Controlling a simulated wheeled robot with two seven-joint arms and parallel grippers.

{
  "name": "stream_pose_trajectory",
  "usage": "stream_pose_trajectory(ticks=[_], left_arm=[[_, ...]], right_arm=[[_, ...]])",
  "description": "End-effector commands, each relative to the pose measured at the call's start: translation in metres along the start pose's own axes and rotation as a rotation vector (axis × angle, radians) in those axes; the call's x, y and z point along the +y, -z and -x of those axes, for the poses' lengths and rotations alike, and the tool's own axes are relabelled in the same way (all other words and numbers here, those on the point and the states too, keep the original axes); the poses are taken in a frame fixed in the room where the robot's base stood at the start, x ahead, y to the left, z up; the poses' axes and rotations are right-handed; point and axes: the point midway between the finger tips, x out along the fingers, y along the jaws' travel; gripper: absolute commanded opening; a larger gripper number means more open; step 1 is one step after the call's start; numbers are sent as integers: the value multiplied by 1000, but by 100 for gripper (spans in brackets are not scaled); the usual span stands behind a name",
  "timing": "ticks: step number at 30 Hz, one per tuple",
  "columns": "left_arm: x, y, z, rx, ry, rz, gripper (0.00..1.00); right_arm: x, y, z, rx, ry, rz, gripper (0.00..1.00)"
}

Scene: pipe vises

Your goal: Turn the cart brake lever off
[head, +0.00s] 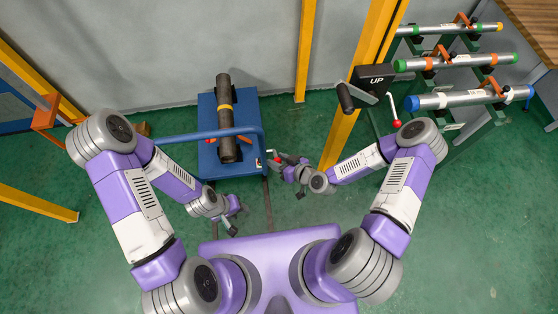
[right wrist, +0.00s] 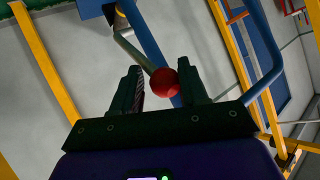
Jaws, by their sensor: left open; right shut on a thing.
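The blue cart (head: 207,105) stands upright ahead of me on the green floor, with a dark pipe (head: 226,110) lying along it. The brake lever is a grey rod with a red ball knob (right wrist: 164,82) in the right wrist view. My right gripper (head: 277,160) is at the cart's near right corner, by the handle, and is shut on the lever, with the knob between its fingers. In the head view the lever is small and mostly hidden by the gripper. My left gripper (head: 233,214) is open and empty, below the cart's handle.
The cart's blue handle (head: 192,133) runs across its near side. Right of it stand a yellow post (head: 342,135) with a black "UP" box (head: 372,78) and a red-knobbed crank (head: 396,123). A green rack (head: 490,125) holds several pipes at the right.

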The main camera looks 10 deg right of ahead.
Motion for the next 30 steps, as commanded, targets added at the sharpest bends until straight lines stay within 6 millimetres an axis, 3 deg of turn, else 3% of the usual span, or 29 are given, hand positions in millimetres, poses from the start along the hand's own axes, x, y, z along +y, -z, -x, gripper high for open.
stream_pose_trajectory(ticks=[7, 8, 11, 22, 30], left_arm=[[0, 0, 0, 0, 0, 0, 43], [0, 0, 0, 0, 0, 0, 43], [0, 0, 0, 0, 0, 0, 43], [0, 0, 0, 0, 0, 0, 43], [2, 0, 4, 0, 0, 0, 43]], right_arm=[[-6, -1, 0, -3, 17, 0, 0], [-6, -1, 0, -3, 18, 0, 47], [-6, -1, -1, -3, 16, 0, 62], [-2, 0, 5, -1, 5, 1, 64], [-2, 0, 48, -2, 7, 1, 64]])
